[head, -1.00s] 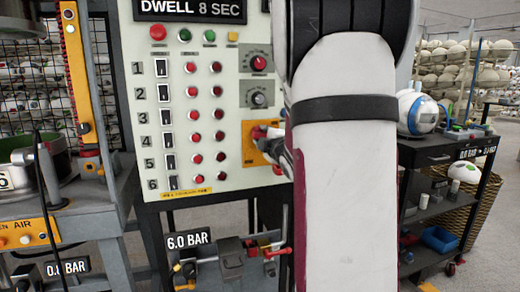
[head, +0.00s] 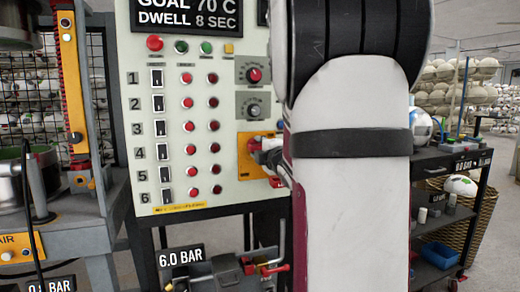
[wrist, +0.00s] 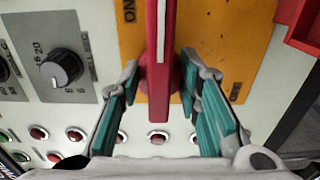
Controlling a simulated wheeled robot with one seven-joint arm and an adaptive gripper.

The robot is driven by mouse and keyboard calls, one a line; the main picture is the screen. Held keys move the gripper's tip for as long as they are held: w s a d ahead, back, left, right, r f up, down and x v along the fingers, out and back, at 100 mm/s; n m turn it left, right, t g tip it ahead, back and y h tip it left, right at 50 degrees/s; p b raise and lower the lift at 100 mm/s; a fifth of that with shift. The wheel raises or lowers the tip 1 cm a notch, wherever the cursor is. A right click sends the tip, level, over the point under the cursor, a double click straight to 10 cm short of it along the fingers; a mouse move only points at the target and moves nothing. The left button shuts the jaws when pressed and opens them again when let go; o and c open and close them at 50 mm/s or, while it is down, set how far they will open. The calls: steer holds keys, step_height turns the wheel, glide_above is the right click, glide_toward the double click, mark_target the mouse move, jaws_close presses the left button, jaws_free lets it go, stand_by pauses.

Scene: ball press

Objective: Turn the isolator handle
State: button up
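The isolator handle (wrist: 158,60) is a red bar with a pale stripe, on an orange plate (wrist: 208,45) marked ON at the upper left and OFF at the lower right. In the wrist view the bar runs up and down the picture, between the two fingers of my gripper (wrist: 162,78). The fingers have teal pads and stand apart, with a small gap visible on each side of the bar. In the head view the orange plate (head: 247,165) shows at the panel's right edge, and my arm and gripper (head: 268,155) hide most of the handle.
The pale control panel (head: 228,110) carries numbered switches, red lamps and a grey dial (wrist: 62,68) near the plate. A red part (wrist: 300,22) juts out at the wrist view's upper right. A dark cart (head: 450,165) stands right of my arm.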

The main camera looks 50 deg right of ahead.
stand_by(0.3)
steer(key=v, duration=1.2)
steer(key=s+a+f+m+g+y, duration=0.25)
steer(key=a+f+m+g, duration=0.2)
steer(key=a, duration=0.45)
steer(key=s+a+f+m+g+y, duration=0.1)
steer(key=a+f+m+g+y, duration=0.2)
steer(key=a+f+m, duration=0.45)
steer(key=s+a+f+g+y, duration=0.2)
steer(key=s+a+g, duration=0.1)
steer(key=s+a, duration=0.6)
steer(key=s+a+f+g+y, duration=0.2)
steer(key=s+a+g, duration=0.2)
steer(key=s+a, duration=0.5)
step_height(320, 180, up, 20)
steer(key=w+t+p, duration=0.1)
steer(key=t+p, duration=0.2)
steer(key=p, duration=1.4)
steer(key=shift+a+p, duration=0.3)
steer(key=shift+a, duration=0.05)
